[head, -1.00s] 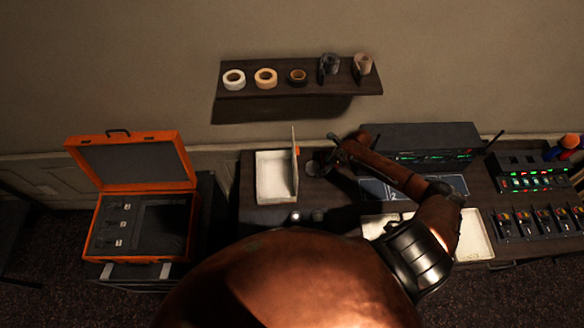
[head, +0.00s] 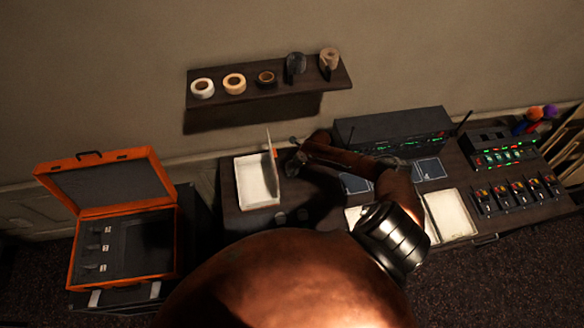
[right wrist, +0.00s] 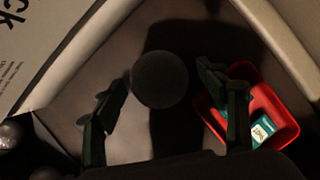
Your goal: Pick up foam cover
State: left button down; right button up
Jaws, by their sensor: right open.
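The foam cover (right wrist: 160,79) looks like a dark, round ball on the desk surface in the right wrist view. My right gripper (right wrist: 163,82) is open, with one finger on either side of the ball and visible gaps between. In the head view my right gripper (head: 297,152) is over the desk, just right of the upright panel of a white box; its fingers are small and dark there. I cannot clearly make out the foam cover in the head view. My left gripper is not in view.
A red tray (right wrist: 291,131) holding a teal-labelled item is close to the right finger. A white box (head: 246,182) stands left of my gripper, a black rack unit (head: 400,130) to the right. An open orange case (head: 168,235) is further left, a tape shelf (head: 265,91) above.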

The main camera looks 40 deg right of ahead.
jog(key=shift+c, duration=0.4)
jog(key=c, duration=0.7)
jog(key=shift+c, duration=0.2)
jog(key=shift+r, duration=0.15)
